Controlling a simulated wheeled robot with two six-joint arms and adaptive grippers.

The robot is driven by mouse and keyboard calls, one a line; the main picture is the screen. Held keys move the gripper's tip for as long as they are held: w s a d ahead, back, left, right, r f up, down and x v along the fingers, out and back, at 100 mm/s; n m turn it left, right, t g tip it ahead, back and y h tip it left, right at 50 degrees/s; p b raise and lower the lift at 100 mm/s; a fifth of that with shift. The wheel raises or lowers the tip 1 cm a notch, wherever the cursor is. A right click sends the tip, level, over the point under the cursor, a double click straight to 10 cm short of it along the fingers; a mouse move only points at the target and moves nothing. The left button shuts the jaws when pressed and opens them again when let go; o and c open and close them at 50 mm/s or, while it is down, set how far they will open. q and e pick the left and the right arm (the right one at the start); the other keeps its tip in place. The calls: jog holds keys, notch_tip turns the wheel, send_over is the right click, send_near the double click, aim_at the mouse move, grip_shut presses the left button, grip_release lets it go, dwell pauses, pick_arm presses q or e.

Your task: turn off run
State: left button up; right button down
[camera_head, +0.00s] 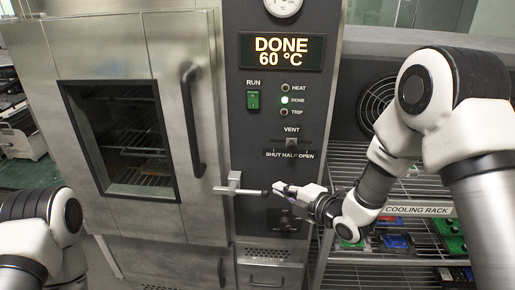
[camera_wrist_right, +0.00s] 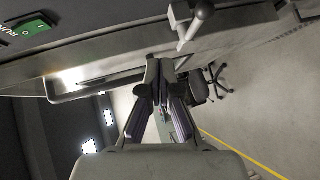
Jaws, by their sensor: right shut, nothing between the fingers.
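The green RUN switch (camera_head: 253,100) sits on the oven's dark control panel, below the display (camera_head: 281,51), which reads DONE 60 °C. My right gripper (camera_head: 281,188) is shut and empty, in front of the lower panel by the end of the door latch handle (camera_head: 245,191). It is below and a little right of the switch; I cannot tell whether it touches the handle. The right wrist view shows the switch (camera_wrist_right: 30,28) at upper left and the gripper's fingers (camera_wrist_right: 160,75). My left gripper is out of view.
The oven door (camera_head: 178,60) looks closed, with a vertical handle (camera_head: 190,120). The VENT slider (camera_head: 291,143) is below the lamps. A cooling rack (camera_head: 420,210) with coloured trays stands right, behind my right arm. Open floor shows in the right wrist view.

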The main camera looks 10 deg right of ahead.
pick_arm(q)
notch_tip(320, 180, down, 3)
jog(key=shift+f+b, duration=0.15)
jog(key=shift+b, duration=0.95)
pick_arm(e)
notch_tip(320, 180, up, 17)
jog(key=w+n+t+y, duration=0.1)
jog(key=n+t, duration=0.1)
jog(key=t, duration=0.1)
jog(key=shift+w+y, duration=0.2)
jog(key=shift+y, duration=0.2)
jog(key=shift+w, duration=0.1)
jog(key=p, duration=0.5)
send_near(249, 96)
jog(key=w+a, duration=0.2)
jog(key=a, duration=0.3)
jog(key=w, duration=0.1)
jog(key=w+d+p, duration=0.1)
jog(key=w+p, duration=0.1)
jog(key=shift+d+r, duration=0.25)
jog(key=shift+d, duration=0.1)
jog(key=shift+w+d+f, duration=0.1)
jog(key=shift+w+f, duration=0.05)
jog(key=shift+w, duration=0.05)
pick_arm(q)
notch_tip(249, 96, up, 7)
